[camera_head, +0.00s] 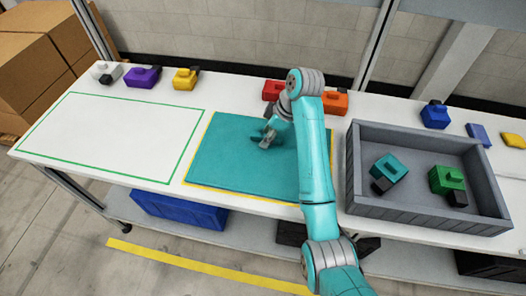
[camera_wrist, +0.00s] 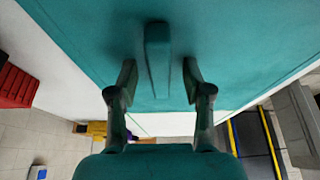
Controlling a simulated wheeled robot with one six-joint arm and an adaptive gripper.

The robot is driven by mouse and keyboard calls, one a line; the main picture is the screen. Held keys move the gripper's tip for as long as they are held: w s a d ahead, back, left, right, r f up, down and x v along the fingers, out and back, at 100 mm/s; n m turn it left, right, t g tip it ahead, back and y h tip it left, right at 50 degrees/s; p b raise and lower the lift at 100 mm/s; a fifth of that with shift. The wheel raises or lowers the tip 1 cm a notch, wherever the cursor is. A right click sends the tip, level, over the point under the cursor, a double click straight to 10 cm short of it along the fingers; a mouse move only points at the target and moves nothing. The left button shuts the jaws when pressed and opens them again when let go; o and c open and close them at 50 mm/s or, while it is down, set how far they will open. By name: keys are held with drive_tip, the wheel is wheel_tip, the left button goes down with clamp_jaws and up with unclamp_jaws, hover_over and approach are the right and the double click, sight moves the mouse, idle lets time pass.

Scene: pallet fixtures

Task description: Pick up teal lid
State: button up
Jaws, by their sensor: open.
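The teal lid (camera_wrist: 157,60) shows in the wrist view as a narrow teal bar on the teal mat (camera_wrist: 230,45), close to it in colour. My gripper (camera_wrist: 159,78) is open, with one finger to each side of the lid and a visible gap on both sides. I cannot tell how far the fingertips are above the mat. In the head view my gripper (camera_head: 264,139) is low over the middle of the teal mat (camera_head: 220,165). The lid is hard to make out there beside the fingers.
A grey crate (camera_head: 430,214) right of the mat holds a teal block (camera_head: 391,167) and a green block (camera_head: 446,179). Red (camera_head: 272,90) and orange (camera_head: 335,102) blocks stand behind the mat. A green-outlined area (camera_head: 110,135) at left is empty. Blue (camera_head: 479,133) and yellow (camera_head: 513,140) flat pieces lie far right.

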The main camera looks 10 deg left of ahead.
clamp_jaws()
idle(0.3)
